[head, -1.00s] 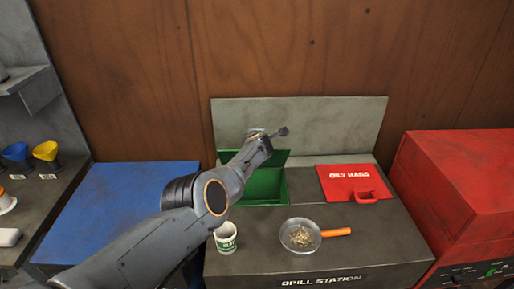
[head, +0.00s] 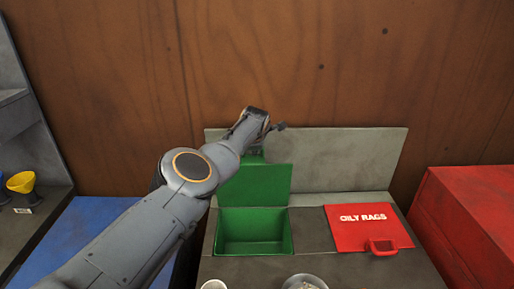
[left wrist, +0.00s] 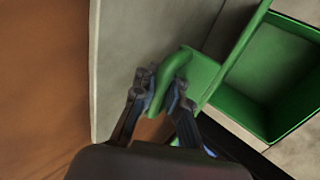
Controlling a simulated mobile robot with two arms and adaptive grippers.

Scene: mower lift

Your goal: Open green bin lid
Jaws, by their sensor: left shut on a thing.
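The green bin (head: 253,246) is set into the spill station top, and its inside shows empty. Its green lid (head: 255,186) stands raised, close to upright, at the bin's back edge. My left gripper (head: 258,142) is above and behind the lid's upper edge. In the left wrist view my left gripper (left wrist: 162,98) is shut on the green lid's handle (left wrist: 168,72), with a finger on each side. The open bin (left wrist: 275,75) also shows there at the right. My right gripper is not in view.
A red lid marked OILY RAGS (head: 365,228) lies closed right of the bin. A grey back panel (head: 335,160) stands behind. A pan (head: 305,282) and a white cup (head: 214,285) show at the bottom edge. A red cabinet (head: 470,215) stands at the right.

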